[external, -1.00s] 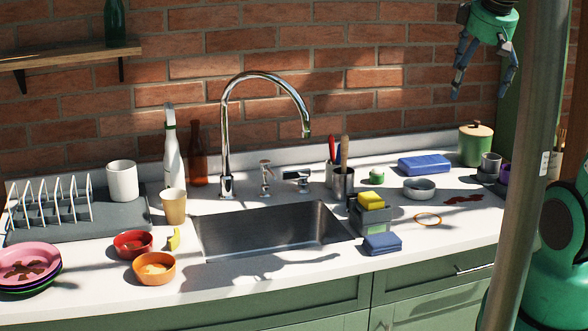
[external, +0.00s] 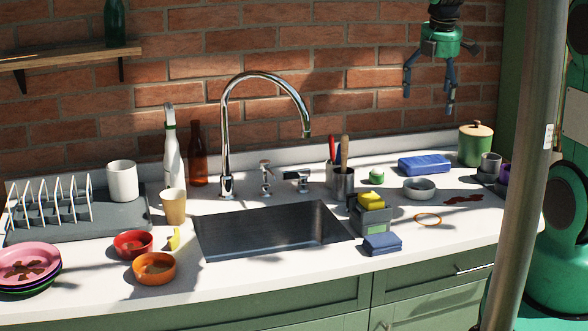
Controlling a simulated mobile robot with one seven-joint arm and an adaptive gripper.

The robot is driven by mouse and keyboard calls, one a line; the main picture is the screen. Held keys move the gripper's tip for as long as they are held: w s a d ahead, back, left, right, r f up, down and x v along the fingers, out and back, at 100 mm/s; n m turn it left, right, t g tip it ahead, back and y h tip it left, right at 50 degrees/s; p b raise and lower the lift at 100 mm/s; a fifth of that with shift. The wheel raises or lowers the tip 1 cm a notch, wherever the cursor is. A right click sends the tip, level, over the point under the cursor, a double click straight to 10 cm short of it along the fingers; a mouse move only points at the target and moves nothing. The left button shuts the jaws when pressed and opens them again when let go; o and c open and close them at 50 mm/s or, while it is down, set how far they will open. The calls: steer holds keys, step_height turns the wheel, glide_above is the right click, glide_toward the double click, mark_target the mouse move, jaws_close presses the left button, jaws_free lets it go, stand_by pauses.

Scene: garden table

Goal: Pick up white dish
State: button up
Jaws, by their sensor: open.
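A small white dish (external: 419,188), round like a bowl, sits on the white counter to the right of the sink. A blue box lies behind it. My gripper (external: 428,100) is open and empty, with its fingers pointing down. In the picture it hangs well above the dish, in front of the brick wall. The dish is fully in view.
A blue box (external: 425,164), a green canister (external: 475,144), a small green item (external: 376,177) and an orange ring (external: 427,219) surround the dish. A sponge caddy (external: 371,219) and utensil cup (external: 343,184) stand left. The tall faucet (external: 226,130) rises over the sink (external: 272,229).

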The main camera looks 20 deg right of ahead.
steer(key=w+d+f+n+p, duration=0.1)
steer(key=w+f+n, duration=0.3)
steer(key=f, duration=0.3)
steer(key=w+d+f+n+g+p, duration=0.1)
steer(key=w+d+f+n, duration=0.1)
steer(key=w+f+n, duration=0.3)
step_height(320, 180, down, 3)
steer(key=shift+w+d+f, duration=0.2)
steer(key=shift+w+d, duration=0.1)
steer(key=shift+w, duration=0.5)
glide_toward(419, 182)
steer(key=shift+s+a+f, duration=0.55)
steer(key=shift+s+f, duration=0.15)
steer(key=shift+s, duration=0.05)
steer(key=shift+s+a+f, duration=0.55)
steer(key=shift+s+f, duration=0.15)
steer(key=shift+s, duration=0.1)
steer(key=shift+f, duration=0.1)
steer(key=shift+w+d+f+b, duration=0.1)
steer(key=shift+d+f+b, duration=0.05)
steer(key=shift+f, duration=1.1)
steer(key=shift+w+d+f+b, duration=0.1)
steer(key=shift+d+f+b, duration=0.05)
steer(key=shift+f, duration=1.1)
steer(key=shift+c, duration=0.2)
